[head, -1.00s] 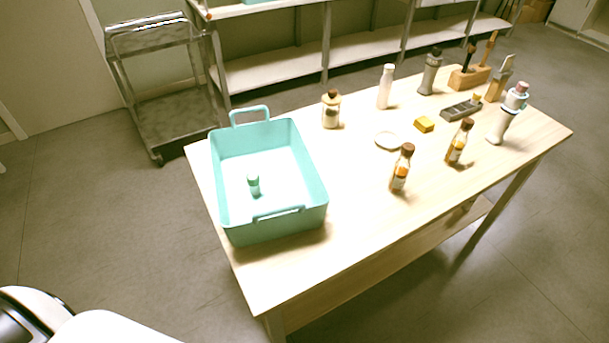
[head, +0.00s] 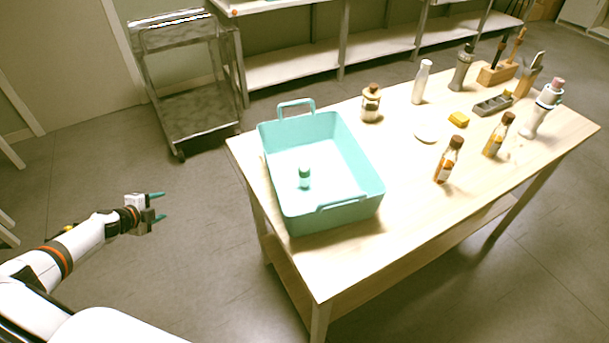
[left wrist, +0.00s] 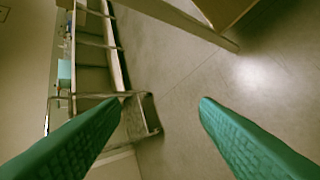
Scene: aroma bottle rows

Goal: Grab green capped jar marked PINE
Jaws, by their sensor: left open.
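A small jar with a green cap (head: 304,178) stands upright inside the teal bin (head: 281,205) on the wooden table; its label is too small to read. My left gripper (head: 160,205) is open and empty, over the floor to the left of the table and apart from the bin. In the left wrist view its two green fingers (left wrist: 165,135) are spread with nothing between them. My right gripper is not in view.
The table (head: 400,215) also bears brown-capped bottles (head: 448,160), a cork-topped jar (head: 371,103), a white bottle (head: 421,82) and a yellow block (head: 458,119). A metal cart (head: 190,85) stands behind left. The bin's walls surround the jar. Floor around my left gripper is clear.

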